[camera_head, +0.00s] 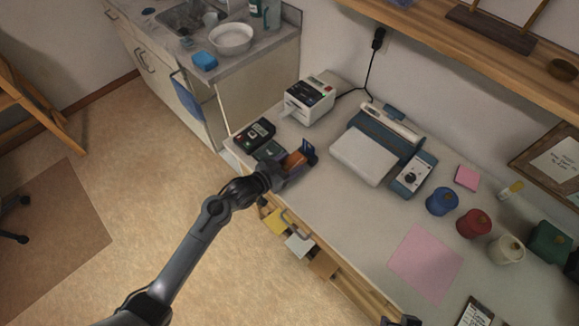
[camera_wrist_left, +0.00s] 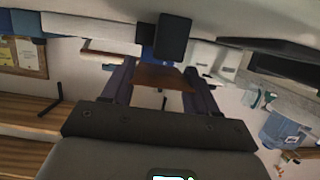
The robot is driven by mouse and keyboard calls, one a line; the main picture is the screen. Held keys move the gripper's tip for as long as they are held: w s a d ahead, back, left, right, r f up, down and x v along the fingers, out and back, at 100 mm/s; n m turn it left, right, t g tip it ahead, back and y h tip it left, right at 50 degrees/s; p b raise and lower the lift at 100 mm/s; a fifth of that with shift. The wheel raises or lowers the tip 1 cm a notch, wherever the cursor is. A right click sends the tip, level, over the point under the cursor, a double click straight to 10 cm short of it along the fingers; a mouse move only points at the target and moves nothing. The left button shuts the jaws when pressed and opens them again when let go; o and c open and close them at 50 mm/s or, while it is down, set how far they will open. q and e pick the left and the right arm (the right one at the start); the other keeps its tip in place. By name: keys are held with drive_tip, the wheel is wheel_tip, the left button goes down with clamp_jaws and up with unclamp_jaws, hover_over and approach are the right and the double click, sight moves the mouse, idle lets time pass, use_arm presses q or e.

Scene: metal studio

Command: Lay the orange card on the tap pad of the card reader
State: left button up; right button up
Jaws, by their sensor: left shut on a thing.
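The orange card (camera_head: 295,159) is held between the fingers of my left gripper (camera_head: 297,162), over the left part of the counter. In the left wrist view the card (camera_wrist_left: 163,77) spans the gap between the two dark fingers. The black card reader (camera_head: 254,133) stands just to the upper left of the gripper. Its dark front part, which looks like the tap pad (camera_head: 269,150), lies beside the gripper, and the card appears apart from it. Dark tips at the bottom edge look like my right gripper (camera_head: 399,321); the rest is cut off.
A white label printer (camera_head: 309,99) stands behind the reader. A small blue item (camera_head: 308,146) is close behind the gripper. A scale-like device (camera_head: 365,155) stands to the right. Coloured pots (camera_head: 442,201) and a pink sheet (camera_head: 425,262) are farther right. Open counter lies between.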

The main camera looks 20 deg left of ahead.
use_arm(q)
drive_tip(key=shift+d+f+p, duration=0.1)
drive_tip(key=shift+f+p, duration=0.25)
drive_tip(key=shift+f, duration=0.5)
drive_tip(key=shift+f, duration=0.2)
drive_tip(key=o, duration=1)
